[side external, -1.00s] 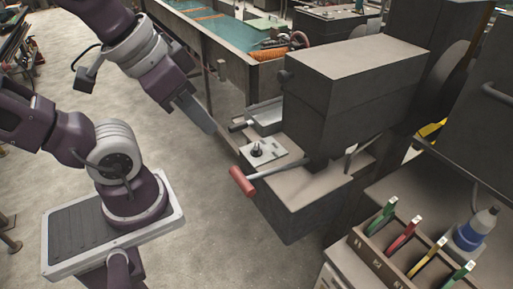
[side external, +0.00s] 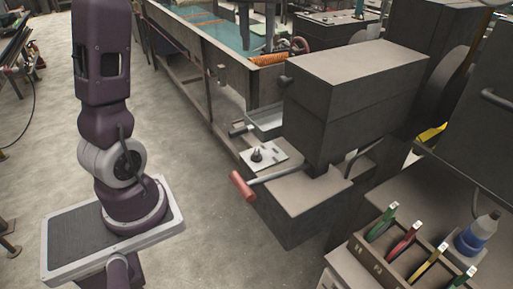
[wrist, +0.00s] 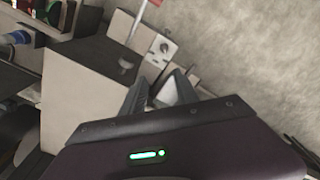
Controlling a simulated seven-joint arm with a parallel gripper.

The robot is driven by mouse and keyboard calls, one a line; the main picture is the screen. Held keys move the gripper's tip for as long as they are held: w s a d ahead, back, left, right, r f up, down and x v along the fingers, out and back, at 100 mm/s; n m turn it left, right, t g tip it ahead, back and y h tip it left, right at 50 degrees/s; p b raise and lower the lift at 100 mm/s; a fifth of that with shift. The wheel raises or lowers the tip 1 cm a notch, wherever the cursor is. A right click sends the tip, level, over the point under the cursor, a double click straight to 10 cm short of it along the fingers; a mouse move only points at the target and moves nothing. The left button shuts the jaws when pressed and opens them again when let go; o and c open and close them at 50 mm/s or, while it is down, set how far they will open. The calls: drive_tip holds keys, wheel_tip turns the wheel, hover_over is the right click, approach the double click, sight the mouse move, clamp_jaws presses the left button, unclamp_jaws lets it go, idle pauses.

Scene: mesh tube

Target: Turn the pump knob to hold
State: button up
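The pump knob (side external: 257,155) is a small dark knob on a pale square plate (side external: 278,157) on top of the grey machine's front ledge. The plate shows in the wrist view too, with the knob (wrist: 162,47) on it; its labels are too small to read. My gripper (wrist: 160,84) shows at the lower middle of the wrist view, with its two dark fingers apart and nothing held between them. The plate lies beyond the fingertips in that view, and nothing touches the knob. My gripper cannot be made out in the side view.
A lever with a red handle (side external: 242,184) runs close beside the knob plate. A bin of coloured-handled tools (side external: 400,255) stands at lower right.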

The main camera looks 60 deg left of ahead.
sight(256, 151)
drive_tip(key=shift+n+g, duration=0.3)
drive_tip(key=shift+n, duration=0.3)
drive_tip(key=a+f, duration=0.1)
drive_tip(key=f, duration=1)
drive_tip(key=w+a+f, duration=0.1)
drive_tip(key=f, duration=1)
drive_tip(key=a+f, duration=0.1)
drive_tip(key=f, duration=1)
drive_tip(key=shift+w+f, duration=0.25)
drive_tip(key=shift+f, duration=0.05)
drive_tip(key=shift+c, duration=0.3)
clamp_jaws()
